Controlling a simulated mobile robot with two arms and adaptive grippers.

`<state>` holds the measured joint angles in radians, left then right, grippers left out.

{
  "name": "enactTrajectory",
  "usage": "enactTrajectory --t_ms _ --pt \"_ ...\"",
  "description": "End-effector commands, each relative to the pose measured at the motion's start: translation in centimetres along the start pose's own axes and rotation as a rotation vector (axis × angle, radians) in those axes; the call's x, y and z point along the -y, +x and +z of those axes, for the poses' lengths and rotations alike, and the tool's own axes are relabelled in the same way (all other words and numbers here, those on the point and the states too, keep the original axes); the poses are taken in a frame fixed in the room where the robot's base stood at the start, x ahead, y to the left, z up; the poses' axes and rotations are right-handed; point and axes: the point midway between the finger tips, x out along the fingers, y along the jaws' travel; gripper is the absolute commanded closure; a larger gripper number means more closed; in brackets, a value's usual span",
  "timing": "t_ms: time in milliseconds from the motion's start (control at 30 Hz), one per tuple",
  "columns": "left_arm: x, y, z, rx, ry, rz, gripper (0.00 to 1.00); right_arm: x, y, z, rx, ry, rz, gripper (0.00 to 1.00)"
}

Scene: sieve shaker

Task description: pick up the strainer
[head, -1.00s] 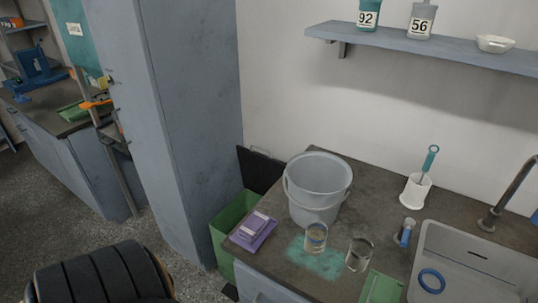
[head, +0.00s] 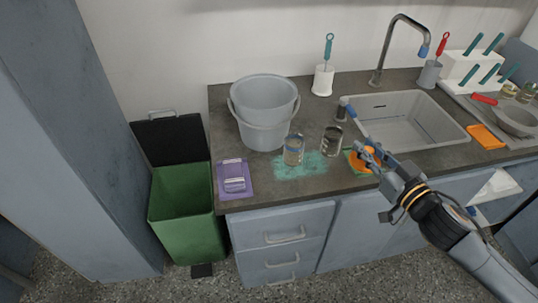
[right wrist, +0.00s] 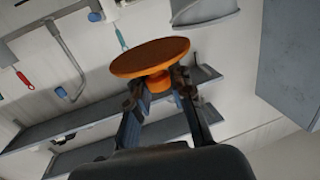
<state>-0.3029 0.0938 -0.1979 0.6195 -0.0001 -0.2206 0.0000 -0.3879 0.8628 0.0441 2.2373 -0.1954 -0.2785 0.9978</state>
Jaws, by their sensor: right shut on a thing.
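My right gripper (head: 369,157) reaches in from the right in the head view, at the counter's front edge by the sink's left corner. It is shut on an orange round piece (head: 357,163), which looks like the strainer. In the right wrist view the strainer (right wrist: 150,58) is a wide orange disc with a darker brownish face and a short stem. The fingers (right wrist: 160,82) hold it by the stem, with the disc beyond the fingertips. In the head view the fingers hide part of it. My left gripper is not in view.
The sink (head: 415,130) lies behind and right of the gripper, under a tap (head: 392,42). Two glass beakers (head: 293,150) (head: 331,142), a grey bucket (head: 264,112) and a purple item (head: 234,178) stand left. An orange sponge (head: 484,136) lies right. An open green bin (head: 184,213) is on the floor.

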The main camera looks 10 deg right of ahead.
Motion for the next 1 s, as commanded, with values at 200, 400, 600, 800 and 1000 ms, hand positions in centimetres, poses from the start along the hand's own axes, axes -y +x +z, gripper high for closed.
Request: enactTrajectory --t_ms 200,400,600,800,1000 --pt "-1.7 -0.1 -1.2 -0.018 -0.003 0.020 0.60 0.6 2.2 0.6 -0.006 0.000 0.000 1.00" --pt "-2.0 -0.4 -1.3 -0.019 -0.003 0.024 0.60 2.0 6.6 2.2 -0.006 0.003 0.000 1.00" --pt "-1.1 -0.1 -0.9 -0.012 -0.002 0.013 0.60 3.3 10.7 5.6 -0.001 0.004 0.001 1.00" --pt "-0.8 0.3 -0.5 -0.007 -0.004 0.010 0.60 3.9 12.9 8.2 -0.002 0.002 0.001 1.00" --pt "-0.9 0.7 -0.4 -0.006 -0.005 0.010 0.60 4.4 14.0 9.5 0.000 0.001 -0.001 1.00"
